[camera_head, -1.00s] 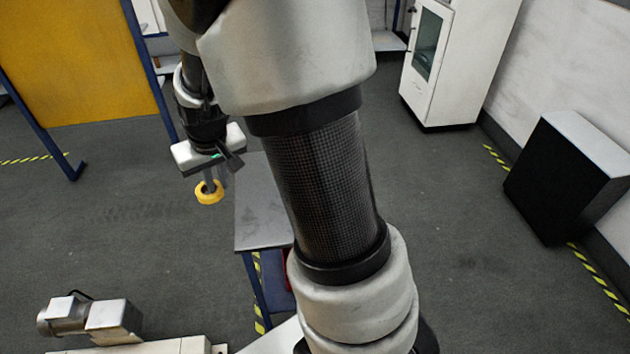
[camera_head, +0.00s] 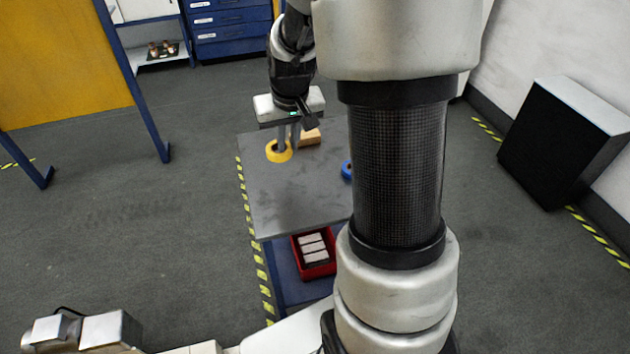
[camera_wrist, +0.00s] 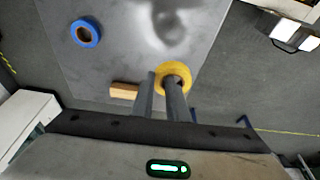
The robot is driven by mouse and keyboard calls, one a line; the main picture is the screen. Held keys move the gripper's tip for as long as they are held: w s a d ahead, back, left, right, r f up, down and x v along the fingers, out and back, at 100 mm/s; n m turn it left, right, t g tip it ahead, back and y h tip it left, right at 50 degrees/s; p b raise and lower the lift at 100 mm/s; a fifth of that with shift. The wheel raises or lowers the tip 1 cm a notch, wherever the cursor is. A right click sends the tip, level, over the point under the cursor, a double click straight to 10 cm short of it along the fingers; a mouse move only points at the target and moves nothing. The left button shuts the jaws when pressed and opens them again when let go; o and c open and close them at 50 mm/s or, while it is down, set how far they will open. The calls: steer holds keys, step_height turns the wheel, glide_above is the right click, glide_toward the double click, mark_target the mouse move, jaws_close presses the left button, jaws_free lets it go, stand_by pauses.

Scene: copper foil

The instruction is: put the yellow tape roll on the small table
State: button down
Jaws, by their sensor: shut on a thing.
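The yellow tape roll (camera_head: 278,152) is held at the fingertips of my gripper (camera_head: 288,140). In the wrist view the yellow roll (camera_wrist: 174,75) shows around one finger of my gripper (camera_wrist: 162,92), with the other finger outside it, so the jaws are shut on its ring wall. In the head view the roll appears over the far left part of the small grey table (camera_head: 290,200). I cannot tell for sure whether it touches the top. The tabletop also shows in the wrist view (camera_wrist: 120,55).
A blue tape roll (camera_wrist: 85,32) and a wooden block (camera_wrist: 124,90) lie on the table; the block (camera_head: 310,137) is close to my gripper. A red bin (camera_head: 314,254) with pale blocks sits below the tabletop. The table's front left area is clear.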

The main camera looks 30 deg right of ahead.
steer(key=d+f, duration=0.1)
steer(key=b, duration=0.3)
glide_toward(295, 183)
steer(key=x, duration=0.6)
steer(key=shift+r, duration=0.15)
steer(key=c, duration=2.2)
jaws_free()
steer(key=shift+f+b, duration=0.2)
steer(key=shift+b, duration=0.1)
steer(key=o, duration=0.5)
steer(key=shift+c, duration=0.2)
steer(key=shift+r, duration=0.15)
